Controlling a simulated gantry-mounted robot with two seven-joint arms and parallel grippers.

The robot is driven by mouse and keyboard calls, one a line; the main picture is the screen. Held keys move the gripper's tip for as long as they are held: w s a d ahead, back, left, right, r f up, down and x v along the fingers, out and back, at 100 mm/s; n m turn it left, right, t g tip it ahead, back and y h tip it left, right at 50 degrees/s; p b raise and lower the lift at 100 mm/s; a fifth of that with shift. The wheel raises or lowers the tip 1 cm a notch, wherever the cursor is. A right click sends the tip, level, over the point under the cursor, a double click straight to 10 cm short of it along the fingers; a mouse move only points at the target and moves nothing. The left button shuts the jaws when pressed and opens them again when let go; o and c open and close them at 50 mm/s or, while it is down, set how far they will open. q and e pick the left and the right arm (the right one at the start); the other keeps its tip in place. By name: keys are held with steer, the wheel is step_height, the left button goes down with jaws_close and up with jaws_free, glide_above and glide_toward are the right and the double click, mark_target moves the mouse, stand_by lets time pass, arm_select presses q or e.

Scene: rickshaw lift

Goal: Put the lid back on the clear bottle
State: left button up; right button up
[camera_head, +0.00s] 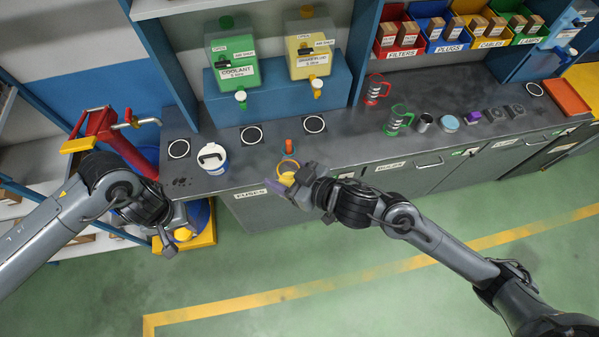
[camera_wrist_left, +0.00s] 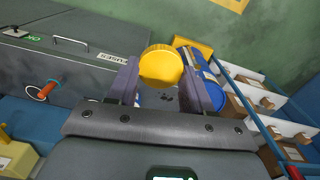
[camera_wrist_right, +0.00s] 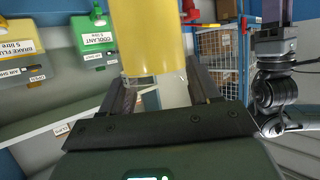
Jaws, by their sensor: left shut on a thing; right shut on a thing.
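The yellow lid (camera_wrist_left: 161,66) is between the fingers of my left gripper (camera_wrist_left: 160,88), which is shut on it. In the head view my left gripper (camera_head: 172,238) hangs low in front of the bench's left end, with the lid (camera_head: 183,234) at its tip. My right gripper (camera_wrist_right: 160,88) is shut on the clear bottle (camera_wrist_right: 148,40), which shows yellow contents and a clear band near the fingers. In the head view my right gripper (camera_head: 292,190) is at the bench's front edge; the bottle (camera_head: 287,172) is partly hidden there. Lid and bottle are well apart.
A white and blue tub (camera_head: 212,158) stands on the bench (camera_head: 345,150) at left. Coolant (camera_head: 236,60) and yellow fluid (camera_head: 309,50) dispensers stand behind. Red (camera_head: 374,90) and green (camera_head: 398,120) handled holders are to the right. A red pump (camera_head: 105,125) is at far left.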

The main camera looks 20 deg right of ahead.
steer(key=shift+a+r+n+g+y, duration=0.35)
steer(key=shift+a+r, duration=0.2)
steer(key=shift+a, duration=0.35)
arm_select(q)
steer(key=d+r+m, duration=1.1)
steer(key=d+r, duration=1.5)
steer(key=d, duration=0.1)
steer(key=shift+d, duration=0.35)
steer(key=shift+f, duration=0.15)
steer(key=shift+f, duration=1.95)
